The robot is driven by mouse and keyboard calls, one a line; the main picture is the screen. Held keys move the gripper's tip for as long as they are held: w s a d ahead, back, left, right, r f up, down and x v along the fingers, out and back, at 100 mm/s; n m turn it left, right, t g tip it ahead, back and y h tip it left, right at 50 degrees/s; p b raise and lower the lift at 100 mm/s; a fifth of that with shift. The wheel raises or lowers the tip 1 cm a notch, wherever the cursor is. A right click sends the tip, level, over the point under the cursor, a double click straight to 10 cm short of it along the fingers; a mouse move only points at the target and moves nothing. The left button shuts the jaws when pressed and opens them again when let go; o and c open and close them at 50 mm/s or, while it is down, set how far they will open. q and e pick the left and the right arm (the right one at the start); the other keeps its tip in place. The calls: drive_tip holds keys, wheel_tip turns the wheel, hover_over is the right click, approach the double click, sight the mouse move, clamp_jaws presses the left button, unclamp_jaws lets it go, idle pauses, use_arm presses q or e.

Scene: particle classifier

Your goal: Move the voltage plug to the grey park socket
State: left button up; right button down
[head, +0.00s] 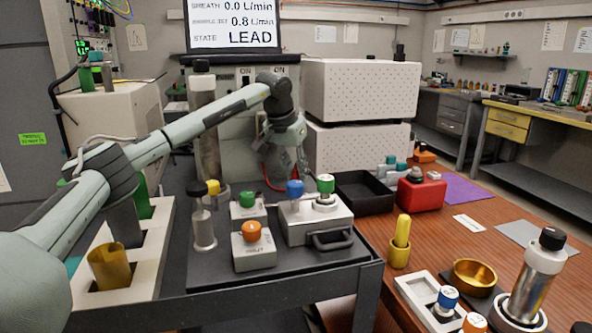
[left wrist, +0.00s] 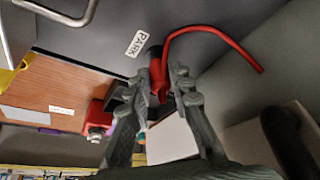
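The red voltage plug (left wrist: 157,78) is between the fingertips of my left gripper (left wrist: 159,84) in the left wrist view. The fingers are drawn in and appear shut on it. Its red cable arcs away to the right. The plug's far end is close to the grey panel, beside the PARK label (left wrist: 137,43). The park socket itself is hidden behind the plug, and I cannot tell whether the plug is seated. In the head view my left gripper (head: 283,172) points down in front of the instrument, with the red cable (head: 267,178) beside it. My right gripper is not in view.
Below the gripper, a cart top holds a block with blue and green knobs (head: 318,222), an orange-capped block (head: 254,250) and a black-capped bottle (head: 203,226). A black tray (head: 362,193) and a red container (head: 421,192) stand to the right. White perforated boxes (head: 360,90) are stacked behind.

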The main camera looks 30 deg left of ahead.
use_arm(q)
drive_tip(key=o, duration=0.4)
drive_tip(key=shift+f, duration=0.1)
drive_tip(key=v, duration=1.2)
